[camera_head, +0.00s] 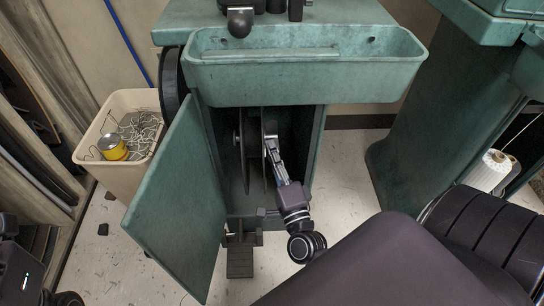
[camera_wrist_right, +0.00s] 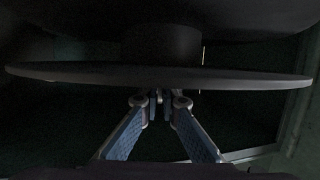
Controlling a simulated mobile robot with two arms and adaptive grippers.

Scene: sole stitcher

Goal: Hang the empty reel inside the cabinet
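The reel (camera_head: 247,160) is dark, with two round flanges, and is upright inside the open green cabinet (camera_head: 318,150). My right gripper (camera_head: 270,146) reaches into the cabinet from the front right, at the reel's right flange. In the right wrist view the near flange (camera_wrist_right: 70,73) spans the picture edge-on, with the hub (camera_wrist_right: 175,42) behind it. The fingertips (camera_wrist_right: 160,103) are close together at the flange's middle and seem shut on the reel there; the contact is dark. Whether the reel rests on a support is hidden.
The cabinet door (camera_head: 175,205) stands open to the left. A beige bin (camera_head: 125,178) with scraps and a yellow can (camera_head: 112,147) is beyond it. A green tray (camera_head: 305,75) overhangs the opening. A pedal (camera_head: 240,262) sits below. Another green machine (camera_head: 440,130) stands right.

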